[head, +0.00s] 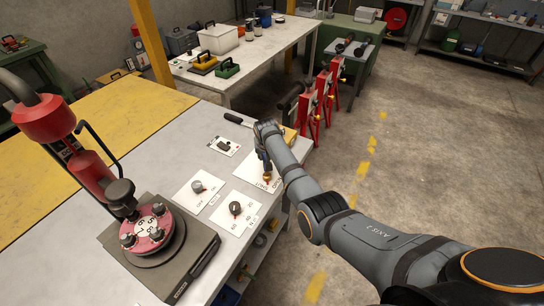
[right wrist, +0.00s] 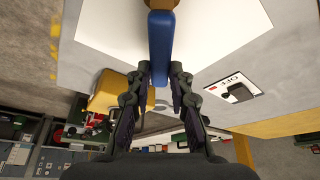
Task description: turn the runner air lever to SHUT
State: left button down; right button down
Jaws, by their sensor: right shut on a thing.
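The runner air lever has a blue handle (right wrist: 161,42) and a brass-coloured base (head: 267,178). It stands on a white plate (head: 250,187) at the bench's right edge, with lettering that seems to include SHUT, partly hidden by my arm. My right gripper (head: 265,155) is over this plate and shut on the lever. In the right wrist view my right gripper's fingers (right wrist: 160,75) lie on both sides of the blue handle's end. The exact angle of the lever against the markings cannot be read. My left gripper is not in view.
A plate with a black OFF switch (head: 224,146) lies behind-left of the lever. Two dial plates, one with a grey knob (head: 197,187) and one with a dark knob (head: 235,208), lie nearer. A red machine (head: 148,230) stands at left. Red stands (head: 325,95) are beyond the bench.

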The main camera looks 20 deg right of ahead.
jog(key=m, duration=0.1)
jog(key=d+m+h, duration=0.1)
jog(key=shift+s+d+m, duration=0.2)
jog(key=shift+d+m, duration=0.05)
jog(key=shift+m, duration=0.15)
jog(key=shift+s+d+m+g+h, duration=0.3)
jog(key=shift+d+m+h, duration=0.15)
jog(key=shift+m, duration=0.65)
jog(key=shift+s+d+m+g+h+b, duration=0.3)
jog(key=shift+s+d+m, duration=0.1)
jog(key=shift+m, duration=0.6)
jog(key=c, duration=1.2)
grip_release()
jog(key=shift+s, duration=0.1)
jog(key=shift+r, duration=0.15)
jog(key=v, duration=1.1)
jog(key=shift+r, duration=0.35)
